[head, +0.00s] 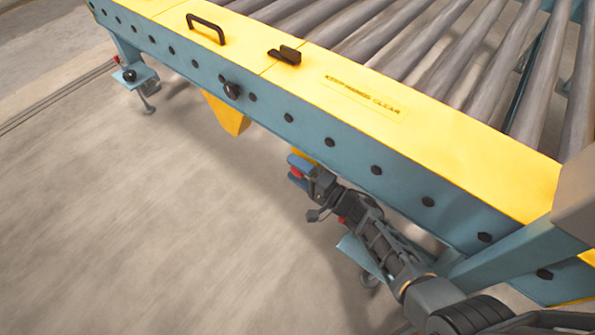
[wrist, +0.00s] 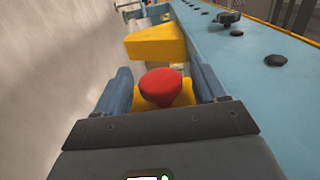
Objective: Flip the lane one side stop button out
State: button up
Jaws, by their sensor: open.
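The stop button is a red mushroom head (wrist: 160,86) on a yellow housing (wrist: 186,95) in the wrist view. It sits between the two blue fingers of my gripper (wrist: 163,88), which are open on either side of it. I cannot tell whether either finger touches it. In the head view my gripper (head: 298,172) is at the side of the blue conveyor frame, with a bit of the red button (head: 296,173) showing between the fingers. Part of the yellow housing (head: 304,155) shows behind them.
The blue side rail (head: 330,143) with black bolts runs beside my gripper. A yellow wedge-shaped bracket (head: 226,113) hangs farther along, also in the wrist view (wrist: 155,46). A black knob (head: 232,91) sticks out of the rail. Grey rollers lie beyond the yellow top cover (head: 400,125). The floor at left is clear.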

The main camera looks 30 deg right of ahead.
grip_shut()
dwell(0.7)
